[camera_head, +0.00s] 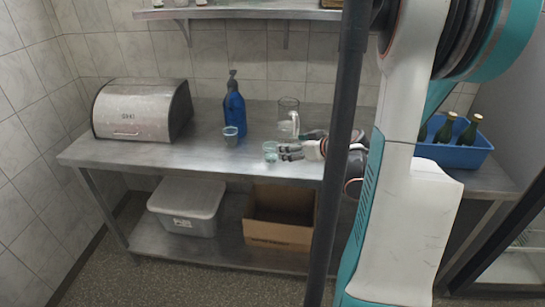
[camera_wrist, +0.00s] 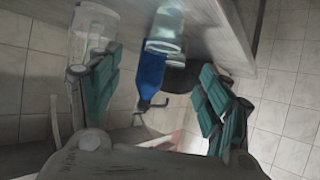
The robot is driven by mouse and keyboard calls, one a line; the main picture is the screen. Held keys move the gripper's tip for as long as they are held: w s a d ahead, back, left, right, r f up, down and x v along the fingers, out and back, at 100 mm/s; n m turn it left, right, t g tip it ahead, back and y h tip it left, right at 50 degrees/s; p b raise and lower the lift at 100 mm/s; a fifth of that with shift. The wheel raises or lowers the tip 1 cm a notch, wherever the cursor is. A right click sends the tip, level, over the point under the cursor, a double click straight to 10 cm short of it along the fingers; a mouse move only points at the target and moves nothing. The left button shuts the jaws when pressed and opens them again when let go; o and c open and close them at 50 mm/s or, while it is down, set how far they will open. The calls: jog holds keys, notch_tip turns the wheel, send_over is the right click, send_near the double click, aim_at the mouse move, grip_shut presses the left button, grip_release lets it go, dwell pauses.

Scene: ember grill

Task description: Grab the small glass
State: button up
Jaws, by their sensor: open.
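A small clear glass (camera_head: 270,151) stands near the front edge of the metal table, just left of my fingertips. A similar small glass (camera_head: 231,136) stands further left, in front of a blue pump bottle (camera_head: 234,106). My gripper (camera_head: 284,152) is open and points left towards the nearer glass, with no glass held. In the wrist view my open fingers (camera_wrist: 155,92) are spread to both sides. The glass (camera_wrist: 166,28) shows ahead at the top, partly overlapping what may be the second glass, with the blue bottle (camera_wrist: 151,74) beyond.
A large glass mug (camera_head: 288,120) stands behind my gripper. A metal bread box (camera_head: 137,112) sits at the table's left end, and a blue crate (camera_head: 455,155) with green bottles at the right. The lower shelf holds a lidded bin (camera_head: 187,203) and a cardboard box (camera_head: 279,234).

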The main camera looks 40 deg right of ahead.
jog(key=b, duration=0.2)
send_near(267, 146)
jog(key=shift+x, duration=1)
jog(key=shift+b+x, duration=1.15)
jog(key=shift+x, duration=1.55)
jog(key=shift+s+a+r, duration=0.1)
jog(key=c, duration=1.3)
